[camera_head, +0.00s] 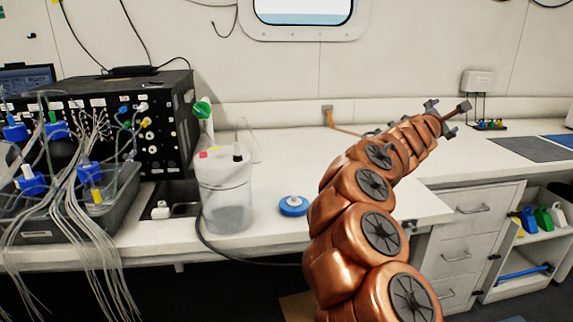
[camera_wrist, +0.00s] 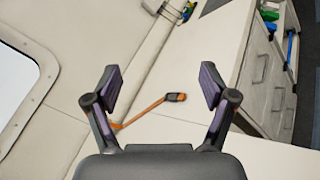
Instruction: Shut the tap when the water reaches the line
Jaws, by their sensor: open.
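A translucent container (camera_head: 225,190) stands upright at the front of the bench, left of centre in the head view. Its lower part looks greyer, like liquid, but I cannot make out a marked line. A green handle, seemingly the tap (camera_head: 202,108), sits behind and above it on a white fitting beside the black panel. My gripper (camera_head: 447,112) is far to the right of both, above the bench. In the wrist view my gripper (camera_wrist: 161,86) is open, with nothing between its fingers. The container and tap are not in the wrist view.
A blue and white disc (camera_head: 294,206) lies right of the container. A grey tray (camera_head: 115,205) with tubes and blue-capped bottles is at left, beside a dark sink recess (camera_head: 178,196). An orange cable (camera_wrist: 145,111) with a dark end lies on the bench. Bench behind my arm is mostly clear.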

